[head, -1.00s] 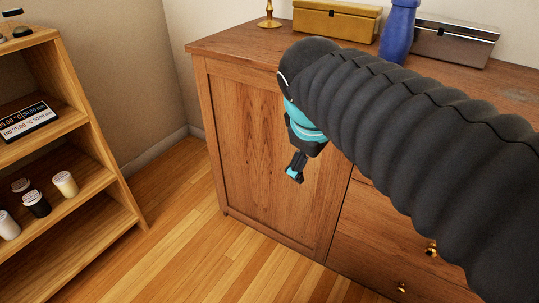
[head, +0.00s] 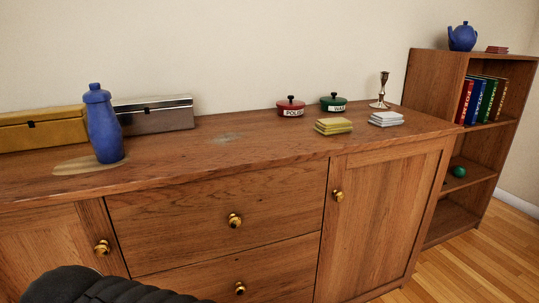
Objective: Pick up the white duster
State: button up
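The white duster (head: 386,120) looks like a small folded white cloth stack. It lies flat on the wooden sideboard top (head: 255,150), towards its right end, in front of a metal candlestick. A folded yellow cloth (head: 333,127) lies just left of it, apart from it. Only a dark ribbed part of my arm shows at the bottom left, well away from the duster. My gripper is out of view.
A red pot (head: 290,106), a green pot (head: 333,103) and the candlestick (head: 380,92) stand behind the cloths. A blue bottle (head: 103,125) and two boxes are at the left. A bookcase (head: 440,100) adjoins on the right. The sideboard's middle is clear.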

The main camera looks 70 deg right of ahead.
aim_at(382, 120)
jog(key=z, duration=3.25)
